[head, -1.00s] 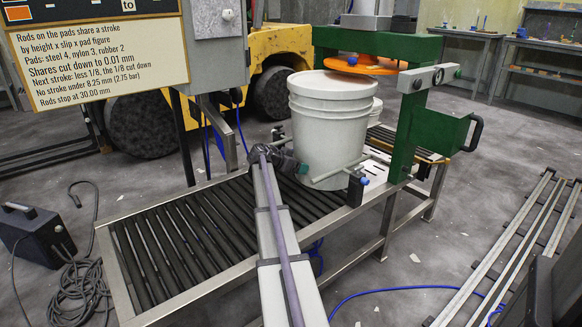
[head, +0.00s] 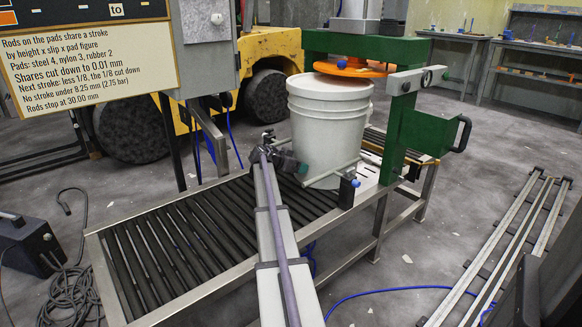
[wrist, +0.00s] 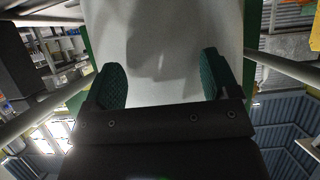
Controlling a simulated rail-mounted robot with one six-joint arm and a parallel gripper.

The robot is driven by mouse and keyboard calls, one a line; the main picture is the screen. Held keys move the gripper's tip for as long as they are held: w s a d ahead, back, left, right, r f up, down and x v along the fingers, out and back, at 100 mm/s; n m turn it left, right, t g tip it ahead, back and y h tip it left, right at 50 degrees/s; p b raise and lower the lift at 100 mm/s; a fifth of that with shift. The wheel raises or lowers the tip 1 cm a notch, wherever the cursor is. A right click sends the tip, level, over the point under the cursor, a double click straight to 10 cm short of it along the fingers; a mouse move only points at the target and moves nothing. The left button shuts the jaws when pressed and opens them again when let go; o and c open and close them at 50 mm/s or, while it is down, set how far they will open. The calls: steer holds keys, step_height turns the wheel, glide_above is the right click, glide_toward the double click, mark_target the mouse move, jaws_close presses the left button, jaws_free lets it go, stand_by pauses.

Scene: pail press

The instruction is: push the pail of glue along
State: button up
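In the wrist view, the pail's pale wall (wrist: 165,30) fills the space ahead of my gripper (wrist: 161,75). Its two green-padded fingers are spread wide with nothing clamped between them. I cannot tell whether they touch the wall.
A thin rod and a blue-knobbed black bracket (head: 348,190) stand at the conveyor's near edge by the pail. A sign (head: 85,60) and grey box hang at left. Floor rails (head: 500,245) lie at right. Bare rollers fill the conveyor's left part.

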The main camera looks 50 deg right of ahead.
mark_target(301, 159)
steer(key=shift+s+d, duration=0.2)
steer(key=shift+d, duration=0.6)
steer(key=shift+s+d, duration=0.25)
steer(key=shift+d, duration=0.55)
steer(key=shift+s+d, duration=0.2)
steer(key=shift+d, duration=0.7)
steer(key=shift+s+d, duration=0.3)
steer(key=shift+d, duration=0.95)
steer(key=shift+s+d, duration=0.3)
steer(key=shift+d, duration=0.95)
steer(key=shift+s+d, duration=0.3)
steer(key=shift+d, duration=1.1)
steer(key=shift+s+d, duration=0.25)
steer(key=shift+d, duration=0.45)
steer(key=w+a+r+p, duration=0.1)
steer(key=a+r+p, duration=0.4)
steer(key=shift+w, duration=0.15)
